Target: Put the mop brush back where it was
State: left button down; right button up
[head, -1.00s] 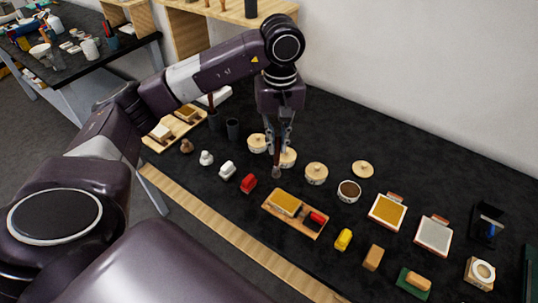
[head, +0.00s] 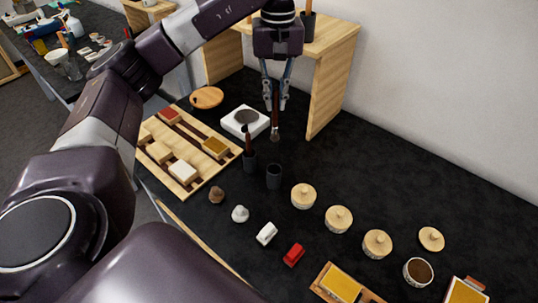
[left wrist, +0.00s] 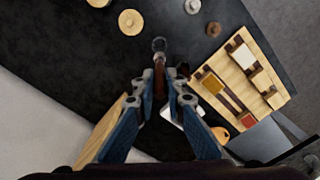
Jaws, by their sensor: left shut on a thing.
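My left gripper (head: 276,104) is shut on the mop brush (head: 275,126), which has a dark brown handle and hangs upright, bristle head down. It holds the brush above and behind two dark cups. The left cup (head: 249,165) has another brush (head: 248,141) standing in it. The right cup (head: 273,179) shows an open dark mouth and nothing sticking out. In the left wrist view the brush (left wrist: 159,75) is between the fingertips (left wrist: 163,77), its round head (left wrist: 159,45) pointing away. The cups cannot be made out there. My right gripper is not in view.
A white block with a dark round top (head: 247,122) is just left of the brush. A wooden shelf (head: 327,88) stands behind at right. A wooden rack (head: 184,180) with several blocks is at left. Lidded pots (head: 303,196) line the right. Small figures sit in front.

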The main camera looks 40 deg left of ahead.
aim_at(275, 134)
pick_arm(q)
jog(key=f, duration=0.5)
jog(key=shift+s+d+f, duration=0.25)
jog(key=shift+f, duration=0.1)
notch_tip(275, 134, down, 8)
jog(key=shift+w+a+p, duration=0.1)
jog(key=shift+a+p, duration=0.05)
jog(key=shift+p, duration=0.35)
notch_tip(275, 134, down, 5)
jog(key=shift+r+p, duration=0.1)
jog(key=shift+p, duration=0.5)
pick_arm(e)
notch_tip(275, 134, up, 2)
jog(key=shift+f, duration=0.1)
pick_arm(q)
jog(key=shift+f+b, duration=0.25)
jog(key=shift+b, duration=0.05)
jog(key=c, duration=2)
grip_release()
jog(key=shift+o, duration=0.2)
jog(key=shift+r, duration=0.1)
